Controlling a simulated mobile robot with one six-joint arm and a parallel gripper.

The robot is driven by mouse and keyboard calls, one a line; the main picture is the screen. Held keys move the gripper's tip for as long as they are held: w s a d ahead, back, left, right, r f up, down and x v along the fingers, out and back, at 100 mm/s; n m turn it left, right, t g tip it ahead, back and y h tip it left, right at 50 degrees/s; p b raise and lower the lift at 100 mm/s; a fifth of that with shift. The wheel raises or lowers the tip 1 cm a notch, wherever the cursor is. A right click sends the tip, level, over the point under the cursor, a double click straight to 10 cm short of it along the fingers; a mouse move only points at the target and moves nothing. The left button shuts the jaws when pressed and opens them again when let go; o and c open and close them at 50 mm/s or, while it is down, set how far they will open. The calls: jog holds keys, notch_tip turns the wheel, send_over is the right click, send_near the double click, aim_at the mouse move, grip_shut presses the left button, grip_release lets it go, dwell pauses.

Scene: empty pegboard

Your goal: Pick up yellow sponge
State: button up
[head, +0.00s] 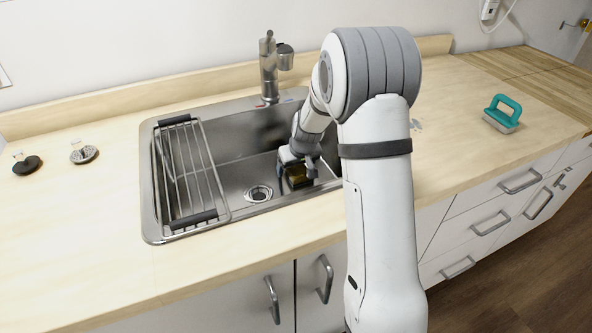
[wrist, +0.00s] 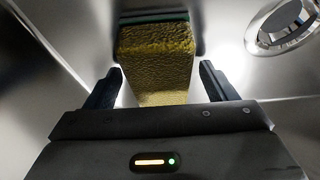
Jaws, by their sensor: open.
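The yellow sponge (wrist: 157,58) has a dark green layer along its far edge. It lies in the sink basin, and in the head view the sponge (head: 298,178) shows as a small dark yellow patch beside the drain. My gripper (wrist: 158,82) is open, with one finger on each side of the sponge's near part. A gap shows between each finger and the sponge. In the head view my gripper (head: 298,162) is down inside the basin, over the sponge. My arm hides the right part of the sink.
The steel sink (head: 152,190) has a wire rack (head: 188,170) along its left side and a faucet (head: 270,68) behind. The drain (head: 259,193) is left of my gripper. A teal-handled brush (head: 503,113) stands on the counter at right. Two small stoppers lie at left.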

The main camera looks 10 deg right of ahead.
jog(key=shift+f, duration=0.15)
jog(key=c, duration=1.3)
jog(key=shift+r, duration=0.45)
notch_tip(320, 180, up, 10)
jog(key=shift+f+p, duration=0.2)
jog(key=shift+p, duration=0.2)
